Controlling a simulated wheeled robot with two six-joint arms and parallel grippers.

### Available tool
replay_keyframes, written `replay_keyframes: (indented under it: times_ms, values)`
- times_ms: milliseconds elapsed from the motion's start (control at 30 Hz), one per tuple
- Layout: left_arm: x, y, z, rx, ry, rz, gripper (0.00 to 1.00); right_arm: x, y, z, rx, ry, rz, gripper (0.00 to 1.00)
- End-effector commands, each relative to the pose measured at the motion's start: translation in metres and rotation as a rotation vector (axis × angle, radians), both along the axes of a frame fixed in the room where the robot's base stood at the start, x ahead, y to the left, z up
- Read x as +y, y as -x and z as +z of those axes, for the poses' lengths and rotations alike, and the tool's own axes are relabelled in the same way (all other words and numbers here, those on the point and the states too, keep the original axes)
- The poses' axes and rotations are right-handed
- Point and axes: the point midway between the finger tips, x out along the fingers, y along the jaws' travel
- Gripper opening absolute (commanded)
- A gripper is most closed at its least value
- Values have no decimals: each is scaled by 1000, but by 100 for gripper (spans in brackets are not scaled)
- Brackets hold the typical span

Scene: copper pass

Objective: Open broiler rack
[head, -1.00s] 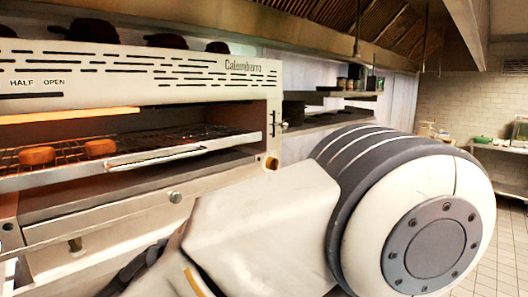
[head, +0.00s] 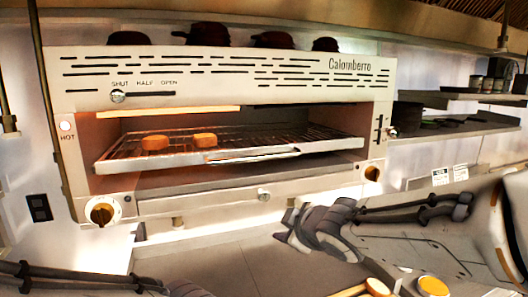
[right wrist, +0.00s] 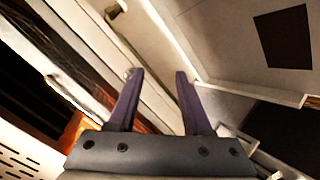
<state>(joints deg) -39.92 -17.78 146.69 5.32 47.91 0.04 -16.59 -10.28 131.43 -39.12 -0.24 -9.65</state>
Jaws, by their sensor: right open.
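The broiler (head: 215,75) is a steel unit on the wall, with "Calomberro" on its hood. Its wire rack (head: 315,137) lies level in the opening, its front edge and handle bar (head: 253,155) showing at the front. Two browned pieces of food (head: 156,142) sit on the rack. My right gripper (head: 303,228) is below the broiler, apart from the rack. In the right wrist view its two fingers (right wrist: 158,90) are spread with nothing visible between them. Dark parts of my left arm show at the lower left; its jaws are not clear.
A slider knob (head: 117,96) stands at SHUT on the hood. Dark pans (head: 208,34) sit on top. Round knobs (head: 103,211) flank the opening below. A shelf (head: 455,130) is at the right, and a steel counter (head: 230,258) lies below.

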Motion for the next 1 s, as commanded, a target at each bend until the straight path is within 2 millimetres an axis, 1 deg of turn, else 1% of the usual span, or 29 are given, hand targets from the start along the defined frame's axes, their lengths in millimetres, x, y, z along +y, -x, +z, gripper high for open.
replay_keyframes:
  times_ms: [33,100,200,300,433,567,667,900,1000]
  values:
    - [0,0,8,0,0,0,66,-8,-25,37,-134,49,71,50]
    - [0,0,13,0,0,1,66,-8,-43,75,-295,127,198,50]
    - [0,0,18,0,0,1,66,-9,-53,110,-455,230,365,50]
    - [0,0,21,0,0,1,66,-9,-51,126,-544,306,499,50]
    - [0,0,23,0,0,1,66,-9,-46,132,-594,359,605,50]
    - [0,0,25,0,0,1,66,-4,-50,133,-607,371,636,50]
    - [0,0,29,0,0,1,66,6,-60,130,-605,370,639,50]
    - [0,0,39,0,0,2,66,36,-94,122,-604,369,637,50]
    - [0,0,43,0,0,2,66,46,-106,119,-604,369,636,50]
